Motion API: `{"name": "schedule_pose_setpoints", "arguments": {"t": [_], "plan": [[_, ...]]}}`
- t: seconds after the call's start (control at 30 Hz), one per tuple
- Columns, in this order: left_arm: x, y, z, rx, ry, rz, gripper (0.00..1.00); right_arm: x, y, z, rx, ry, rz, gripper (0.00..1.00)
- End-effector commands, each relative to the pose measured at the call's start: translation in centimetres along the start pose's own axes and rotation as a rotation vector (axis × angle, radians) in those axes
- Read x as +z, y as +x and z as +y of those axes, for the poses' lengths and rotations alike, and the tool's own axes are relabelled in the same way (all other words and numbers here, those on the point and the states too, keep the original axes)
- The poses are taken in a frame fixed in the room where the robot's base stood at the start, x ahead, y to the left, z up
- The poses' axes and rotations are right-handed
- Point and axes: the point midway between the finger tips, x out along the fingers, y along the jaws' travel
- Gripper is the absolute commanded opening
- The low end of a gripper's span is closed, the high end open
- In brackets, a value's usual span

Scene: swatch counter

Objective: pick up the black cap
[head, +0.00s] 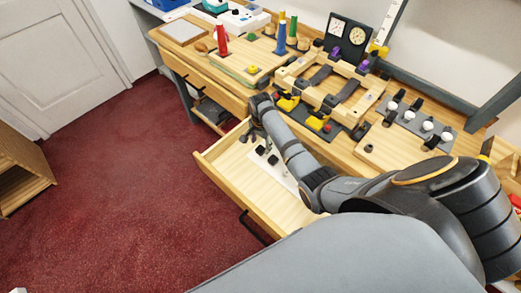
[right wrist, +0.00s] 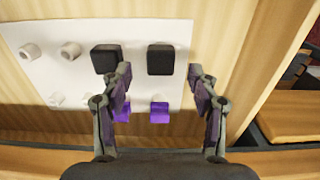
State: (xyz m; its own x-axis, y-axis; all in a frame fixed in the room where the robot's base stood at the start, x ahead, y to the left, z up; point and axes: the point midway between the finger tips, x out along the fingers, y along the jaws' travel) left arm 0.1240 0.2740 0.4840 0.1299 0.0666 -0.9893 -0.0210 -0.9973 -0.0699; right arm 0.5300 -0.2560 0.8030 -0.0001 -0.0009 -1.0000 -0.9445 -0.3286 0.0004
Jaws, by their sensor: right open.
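Two black caps sit on a white card in the open drawer. In the right wrist view, one black cap (right wrist: 160,59) lies between the lines of my right gripper's fingers, just ahead of the tips. The other black cap (right wrist: 105,59) is just left of the left fingertip. The caps show small in the head view, one (head: 260,150) left of the other (head: 272,160). My right gripper (right wrist: 159,75) is open and empty above the card; it also shows over the drawer in the head view (head: 254,134). My left gripper is out of view.
In the head view, the drawer (head: 228,180) is open below a counter crowded with fixtures, including a wooden frame (head: 345,105).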

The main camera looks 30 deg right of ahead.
Motion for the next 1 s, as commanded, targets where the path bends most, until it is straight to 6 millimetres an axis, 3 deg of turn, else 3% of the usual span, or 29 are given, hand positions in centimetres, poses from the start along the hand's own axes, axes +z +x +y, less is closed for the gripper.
{"name": "schedule_pose_setpoints", "arguments": {"t": [0.2, 0.43, 0.73, 1.0], "plan": [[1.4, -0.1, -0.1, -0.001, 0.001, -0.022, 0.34, 0.0, 2.9, 0.0, 0.000, 0.000, 0.000, 0.60], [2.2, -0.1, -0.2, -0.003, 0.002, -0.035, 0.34, 0.0, 3.0, -0.1, -0.001, -0.001, 0.001, 0.59], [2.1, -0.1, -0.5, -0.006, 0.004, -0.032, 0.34, 0.0, 3.0, 0.0, -0.001, -0.001, 0.001, 0.18], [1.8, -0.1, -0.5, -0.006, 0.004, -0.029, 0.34, 0.0, 2.9, 0.0, -0.001, -0.001, 0.001, 0.15]]}}
